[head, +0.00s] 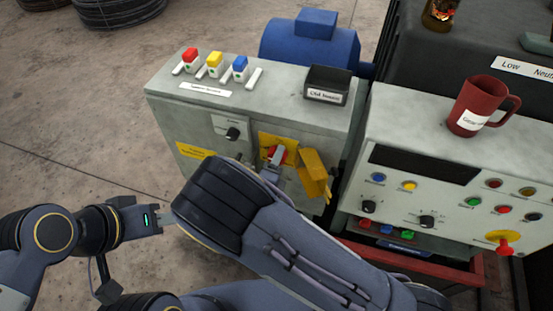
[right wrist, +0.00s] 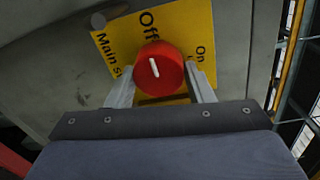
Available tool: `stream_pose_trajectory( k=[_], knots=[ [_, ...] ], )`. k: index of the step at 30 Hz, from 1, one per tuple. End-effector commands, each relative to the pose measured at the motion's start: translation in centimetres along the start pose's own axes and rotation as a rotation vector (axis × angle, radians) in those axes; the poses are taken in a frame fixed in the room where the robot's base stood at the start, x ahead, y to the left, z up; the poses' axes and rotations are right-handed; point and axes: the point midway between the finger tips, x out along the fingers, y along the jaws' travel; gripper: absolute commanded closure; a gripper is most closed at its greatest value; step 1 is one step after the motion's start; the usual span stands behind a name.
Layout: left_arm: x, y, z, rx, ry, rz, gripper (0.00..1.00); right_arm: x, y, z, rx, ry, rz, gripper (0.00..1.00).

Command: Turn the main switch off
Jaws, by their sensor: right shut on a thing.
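The main switch is a red round knob (right wrist: 158,68) on a yellow plate (right wrist: 110,45) marked "Off", "On" and "Main s…". Its white line is near upright in the right wrist view, roughly towards "Off" rather than "On". My right gripper (head: 275,160) is shut on the knob, one finger on each side. In the head view the knob (head: 278,152) is partly hidden by the gripper, on the front of the grey cabinet (head: 170,120). My left gripper (head: 160,220) hangs at the lower left, away from the cabinet; its finger opening is unclear.
A yellow hanging piece (head: 313,172) is just right of the switch. A black selector knob (head: 232,134) is to its left. A dark box (head: 327,85) stands on the cabinet. A red mug (head: 480,106) stands on the right console (head: 410,125).

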Motion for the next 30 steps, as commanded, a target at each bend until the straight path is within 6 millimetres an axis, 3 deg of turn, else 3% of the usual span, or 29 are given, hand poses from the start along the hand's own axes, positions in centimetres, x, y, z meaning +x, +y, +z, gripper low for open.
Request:
stream_pose_trajectory(
  k=[7, 8, 12, 23, 30],
  knots=[
    [0.0, 0.0, 0.0, 0.0, 0.0, 0.0, 0.64, -0.1, 0.1, 0.0, -0.004, -0.003, 0.003, 0.75],
    [0.0, 0.0, 0.0, 0.0, 0.0, 0.0, 0.64, -0.1, 0.1, 0.0, -0.004, -0.003, 0.003, 0.5],
    [0.0, 0.0, 0.0, 0.0, 0.0, 0.0, 0.64, 0.0, 0.1, 0.0, -0.003, -0.002, 0.002, 0.31],
    [0.2, -0.1, 0.1, 0.0, 0.0, 0.0, 0.64, -0.5, 0.1, 0.0, -0.001, -0.002, 0.001, 0.31],
    [1.0, -0.5, 0.5, 0.0, 0.0, 0.0, 0.64, -4.4, 0.3, 0.1, 0.0, -0.006, 0.002, 0.31]
  ],
)
